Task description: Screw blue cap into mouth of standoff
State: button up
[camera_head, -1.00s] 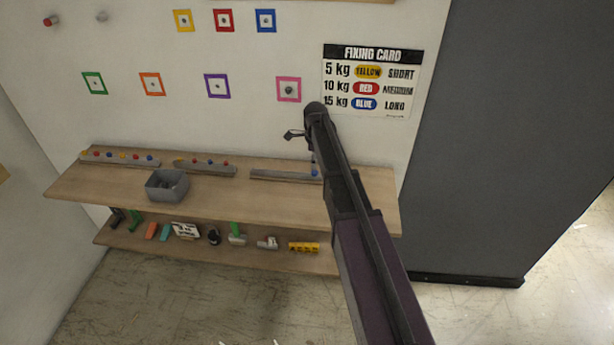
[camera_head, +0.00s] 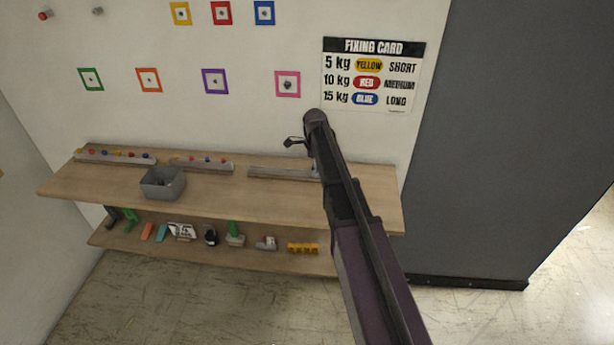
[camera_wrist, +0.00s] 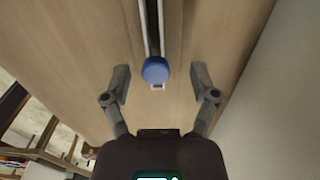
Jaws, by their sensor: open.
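The blue cap (camera_wrist: 155,70) sits at the near end of a narrow grey rail on the wooden shelf in the wrist view. My gripper (camera_wrist: 160,78) is open and empty, with one finger to each side of the cap and gaps on both sides. In the head view one finger (camera_head: 294,142) shows over the shelf; my arm hides the cap there. On the wall, a dark standoff (camera_head: 288,85) shows inside the pink frame. A bare grey standoff (camera_head: 97,11) and one with a red end (camera_head: 45,15) are at top left. Their mouths are too small to make out.
The upper shelf (camera_head: 215,194) also carries a grey bin (camera_head: 163,183) and two rails with coloured caps (camera_head: 115,156). Several tools lie on the lower shelf (camera_head: 270,260). A fixing card (camera_head: 372,74) hangs on the wall, beside a dark grey panel (camera_head: 490,140).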

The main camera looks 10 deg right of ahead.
jog(key=shift+f, duration=0.45)
dwell(0.3)
jog(key=c, duration=0.9)
jog(key=shift+c, duration=0.2)
